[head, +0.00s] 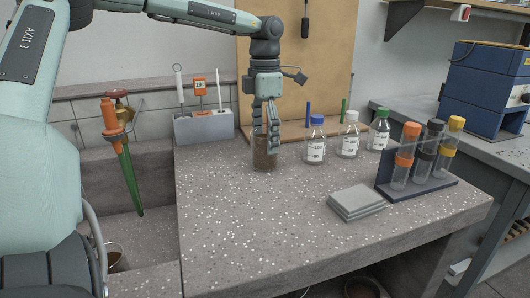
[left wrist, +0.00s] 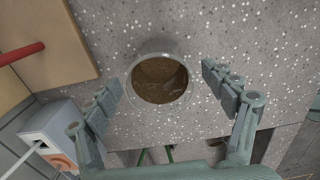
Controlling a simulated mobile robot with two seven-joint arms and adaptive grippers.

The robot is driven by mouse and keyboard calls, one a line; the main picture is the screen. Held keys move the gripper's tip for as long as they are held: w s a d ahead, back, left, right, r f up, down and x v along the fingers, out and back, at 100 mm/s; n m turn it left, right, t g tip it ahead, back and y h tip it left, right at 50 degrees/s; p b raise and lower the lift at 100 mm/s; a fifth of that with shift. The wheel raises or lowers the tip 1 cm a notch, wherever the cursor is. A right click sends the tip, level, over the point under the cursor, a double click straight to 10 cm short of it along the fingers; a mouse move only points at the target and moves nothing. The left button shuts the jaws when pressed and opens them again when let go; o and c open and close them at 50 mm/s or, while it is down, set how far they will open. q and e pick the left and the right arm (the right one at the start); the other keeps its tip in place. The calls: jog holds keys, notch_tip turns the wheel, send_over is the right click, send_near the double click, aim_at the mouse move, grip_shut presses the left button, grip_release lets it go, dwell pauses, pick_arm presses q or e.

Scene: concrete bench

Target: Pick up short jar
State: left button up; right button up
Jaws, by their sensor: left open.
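A short jar (head: 265,158) with clear walls and brown contents stands upright on the bench. In the left wrist view I look down into its round mouth (left wrist: 160,79). My left gripper (head: 267,140) points down at the jar, and its fingers overlap the jar's upper part in the head view. In the left wrist view the open fingers (left wrist: 162,80) are spread on either side of the jar, with gaps between them and it. The jar is not gripped. My right gripper is not in view.
Bottles with blue (head: 316,142), white (head: 349,138) and green caps (head: 379,131) stand right of the jar. A grey box (head: 203,128) is behind left. A tube rack (head: 425,190) and stacked grey plates (head: 356,203) are at right. The front bench surface is clear.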

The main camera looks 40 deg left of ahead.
pick_arm(q)
notch_tip(320, 180, down, 3)
jog(key=shift+r, duration=0.1)
jog(key=c, duration=1.4)
jog(key=shift+o, duration=0.2)
